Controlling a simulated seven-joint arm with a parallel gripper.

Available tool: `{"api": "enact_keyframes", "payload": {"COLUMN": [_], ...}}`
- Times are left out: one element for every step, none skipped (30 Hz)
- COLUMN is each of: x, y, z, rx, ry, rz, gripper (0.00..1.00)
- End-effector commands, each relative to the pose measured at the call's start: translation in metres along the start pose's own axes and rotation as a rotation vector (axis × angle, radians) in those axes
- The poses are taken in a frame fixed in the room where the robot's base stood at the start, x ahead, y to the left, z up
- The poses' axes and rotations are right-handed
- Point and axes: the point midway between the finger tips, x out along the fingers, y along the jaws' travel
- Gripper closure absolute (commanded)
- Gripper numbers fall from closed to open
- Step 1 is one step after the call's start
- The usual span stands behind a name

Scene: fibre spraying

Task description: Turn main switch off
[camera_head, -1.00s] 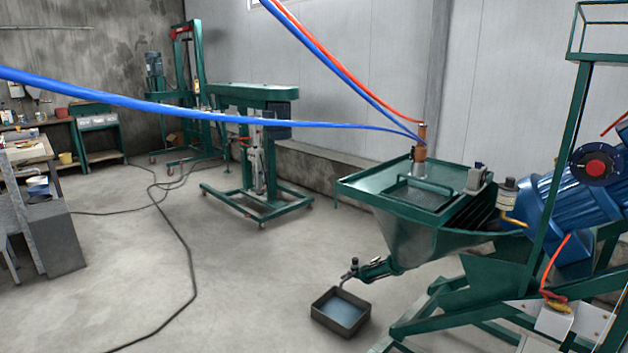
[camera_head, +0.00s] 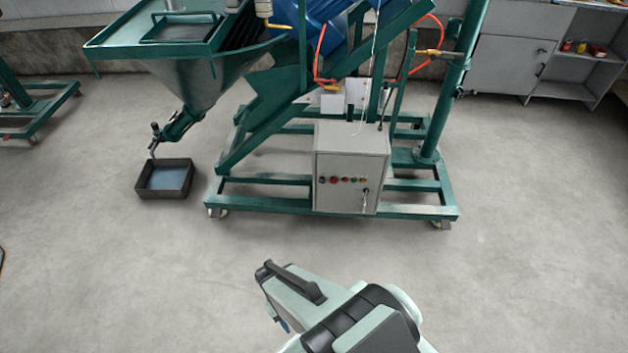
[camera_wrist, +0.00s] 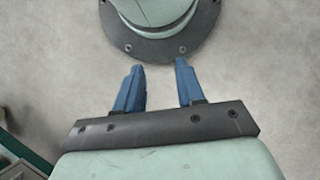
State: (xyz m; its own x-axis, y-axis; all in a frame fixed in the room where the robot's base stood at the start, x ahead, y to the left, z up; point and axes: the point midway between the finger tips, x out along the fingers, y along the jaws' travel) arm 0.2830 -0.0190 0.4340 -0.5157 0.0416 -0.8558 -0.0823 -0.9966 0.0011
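A pale grey control box (camera_head: 351,170) is mounted low on the green machine frame, upright, its front facing me in the head view. A row of small coloured buttons (camera_head: 347,180) crosses its front. A small switch or lock-like part (camera_head: 366,197) sits below them at the right; I cannot tell its setting or which control is the main switch. My gripper shows its two blue fingers (camera_wrist: 159,66) apart and empty in the wrist view. In the head view my arm is at the bottom centre, well short of the box, and the fingers are mostly hidden.
The green machine frame (camera_head: 240,196) surrounds the box, with a hopper (camera_head: 185,75) at upper left. A dark tray (camera_head: 165,180) lies on the floor below its outlet. Orange hoses (camera_head: 440,30) hang at the right. Bare floor lies between my arm and the frame.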

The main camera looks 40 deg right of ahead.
Motion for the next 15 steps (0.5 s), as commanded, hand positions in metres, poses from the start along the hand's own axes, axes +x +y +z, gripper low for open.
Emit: {"api": "enact_keyframes", "payload": {"x": [-0.003, -0.005, -0.007, -0.009, -0.011, -0.013, -0.015, -0.017, -0.019, -0.021, -0.024, -0.027, -0.029, -0.031, -0.034], "y": [0.003, 0.005, 0.007, 0.01, 0.013, 0.018, 0.022, 0.027, 0.034, 0.04, 0.047, 0.055, 0.061, 0.068, 0.077], "z": [-0.015, -0.021, -0.03, -0.037, -0.044, -0.054, -0.061, -0.069, -0.079, -0.087, -0.095, -0.105, -0.112, -0.118, -0.128], "rx": [0.011, 0.017, 0.024, 0.028, 0.031, 0.034, 0.036, 0.036, 0.036, 0.036, 0.035, 0.033, 0.031, 0.029, 0.025], "ry": [0.013, 0.019, 0.027, 0.033, 0.039, 0.047, 0.053, 0.059, 0.066, 0.072, 0.078, 0.084, 0.088, 0.091, 0.097], "rz": [-0.007, -0.01, -0.013, -0.013, -0.011, -0.003, 0.008, 0.019, 0.039, 0.055, 0.074, 0.099, 0.119, 0.14, 0.17], "gripper": [0.62, 0.62, 0.62, 0.62, 0.62, 0.62, 0.62, 0.62, 0.62, 0.62, 0.62, 0.62, 0.62, 0.62, 0.62]}}
